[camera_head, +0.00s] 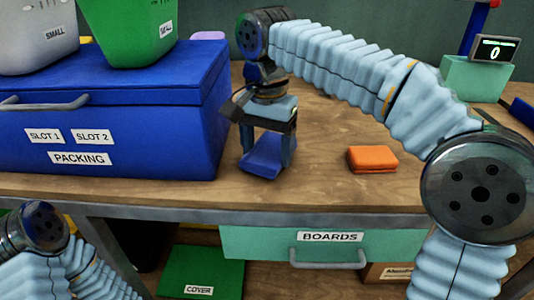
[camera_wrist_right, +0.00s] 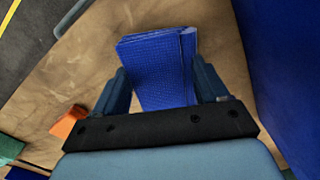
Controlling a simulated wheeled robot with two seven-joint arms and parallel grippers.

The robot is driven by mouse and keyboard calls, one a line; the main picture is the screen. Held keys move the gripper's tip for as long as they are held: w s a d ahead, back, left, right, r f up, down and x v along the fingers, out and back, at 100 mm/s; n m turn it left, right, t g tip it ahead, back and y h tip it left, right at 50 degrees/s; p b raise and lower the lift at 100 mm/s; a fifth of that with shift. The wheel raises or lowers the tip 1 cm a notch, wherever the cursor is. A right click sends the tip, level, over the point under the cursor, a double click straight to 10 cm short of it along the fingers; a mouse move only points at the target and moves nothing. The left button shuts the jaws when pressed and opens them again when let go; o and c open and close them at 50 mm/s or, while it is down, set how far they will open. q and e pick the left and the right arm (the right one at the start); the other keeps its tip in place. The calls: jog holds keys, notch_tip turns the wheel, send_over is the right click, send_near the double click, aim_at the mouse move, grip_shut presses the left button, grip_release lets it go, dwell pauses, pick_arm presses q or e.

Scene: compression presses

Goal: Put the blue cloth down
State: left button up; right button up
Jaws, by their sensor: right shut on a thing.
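The blue cloth (camera_head: 262,158) is a folded, textured blue piece at the middle of the wooden table, just right of the blue packing box. It also shows in the right wrist view (camera_wrist_right: 158,70), between the two fingers. My right gripper (camera_head: 267,152) points down over the table and is shut on the cloth. The cloth is at or just above the tabletop; I cannot tell if it touches. Of my left arm, only links show at the lower left of the head view; its gripper is out of view.
The blue packing box (camera_head: 120,125) stands close on the left, with a green bin (camera_head: 125,30) and a grey bin (camera_head: 38,40) on top. An orange folded cloth (camera_head: 372,160) lies to the right. The table (camera_head: 320,185) between is clear. A scale display (camera_head: 495,50) stands at the back right.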

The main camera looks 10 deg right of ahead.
aim_at(267, 154)
jog(key=shift+f, duration=0.55)
jog(key=shift+f, duration=0.1)
jog(key=o, duration=0.9)
jog(key=shift+o, duration=0.2)
notch_tip(267, 154, up, 12)
jog(key=p, duration=0.3)
jog(key=shift+p, duration=0.3)
jog(key=shift+s, duration=0.15)
